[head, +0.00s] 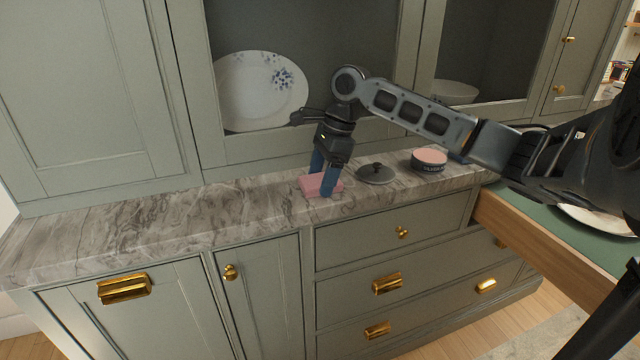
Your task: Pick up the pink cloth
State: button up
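The pink cloth (308,187) is a small, folded, block-like piece lying on the marble counter near its front edge. My gripper (324,182) points down over it from above. Its two blue fingers are apart, one at the far side of the cloth and one in front of its near side. The near finger hides part of the cloth. I cannot tell whether either finger touches it. The cloth appears to rest on the counter.
A dark round lid (375,174) and a dark tin with a pink top (429,160) stand right of the cloth. A patterned plate (262,92) leans in the cabinet behind. The marble counter (150,228) is clear to the left.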

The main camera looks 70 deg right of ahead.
jog(key=c, duration=0.5)
notch_tip(320, 180, up, 10)
jog(key=shift+r, duration=0.1)
dwell(0.4)
